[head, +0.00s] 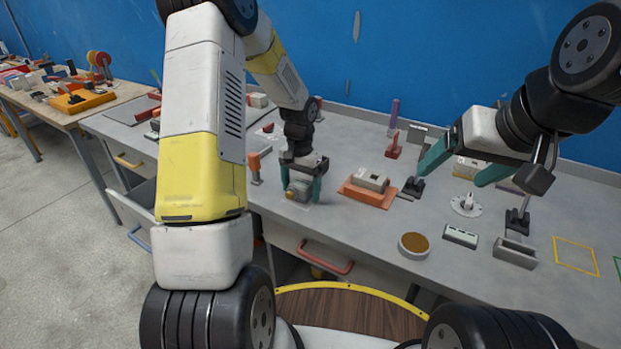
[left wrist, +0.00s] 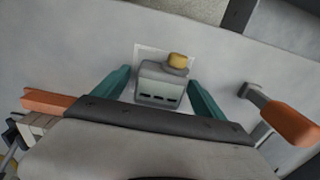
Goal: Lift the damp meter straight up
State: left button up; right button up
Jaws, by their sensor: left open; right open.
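The damp meter is a small grey box (head: 299,190) with a yellow knob, standing on the grey bench. It also shows in the left wrist view (left wrist: 160,88), on a pale square marking (left wrist: 146,51). My left gripper (head: 303,192) points down with its green fingers open on either side of the meter. In the left wrist view a gap shows between the meter and each finger. My right gripper (head: 463,168) is open and empty above the right part of the bench, well away from the meter.
An orange-handled tool (head: 256,166) stands just left of the meter. An orange tray (head: 367,194) with a pale device lies to the right. A round brown-topped dish (head: 413,245) is near the front edge. The bench between meter and dish is clear.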

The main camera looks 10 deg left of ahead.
pick_arm(q)
jog(key=shift+f, duration=0.35)
grip_shut()
jog(key=shift+r, duration=0.1)
